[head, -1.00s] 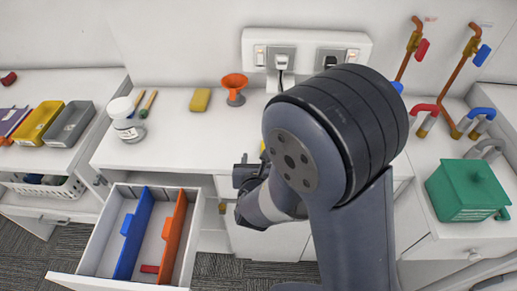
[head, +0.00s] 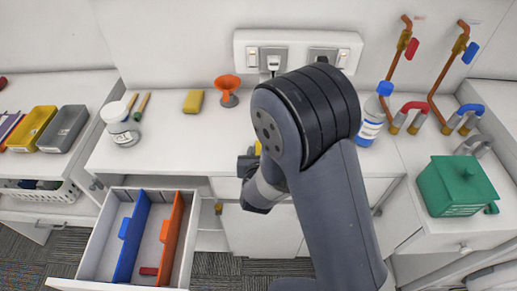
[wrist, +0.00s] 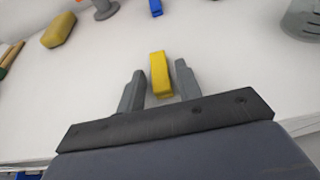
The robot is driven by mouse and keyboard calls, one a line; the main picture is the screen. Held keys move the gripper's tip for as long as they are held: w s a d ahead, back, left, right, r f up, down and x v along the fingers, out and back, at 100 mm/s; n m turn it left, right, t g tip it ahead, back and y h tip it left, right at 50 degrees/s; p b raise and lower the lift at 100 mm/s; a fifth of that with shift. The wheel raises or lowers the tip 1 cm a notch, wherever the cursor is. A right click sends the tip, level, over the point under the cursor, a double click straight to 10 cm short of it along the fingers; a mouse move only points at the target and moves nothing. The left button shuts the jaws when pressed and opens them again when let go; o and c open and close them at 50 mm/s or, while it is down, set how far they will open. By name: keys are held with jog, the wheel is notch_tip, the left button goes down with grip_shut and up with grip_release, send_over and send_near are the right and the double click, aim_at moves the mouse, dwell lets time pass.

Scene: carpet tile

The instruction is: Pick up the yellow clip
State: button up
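The yellow clip (wrist: 160,75) lies on the white counter in the wrist view, a small upright-looking yellow block. In the head view only a sliver of yellow (head: 258,147) shows beside my arm. My gripper (wrist: 159,70) is open, with one grey finger on each side of the clip. Narrow gaps show between the clip and the fingers, a smaller one on the right. In the head view my gripper (head: 249,168) is at the counter's front edge, and my arm hides most of the clip's surroundings.
A yellow sponge (head: 193,101), an orange funnel-like item (head: 227,86) and a white-lidded jar (head: 119,122) stand on the counter to the left. A blue-capped bottle (head: 371,122) stands right of my arm. An open drawer (head: 95,222) juts out below. A blue item (wrist: 155,7) lies beyond the clip.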

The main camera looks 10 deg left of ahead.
grip_shut()
jog(key=shift+r, duration=0.15)
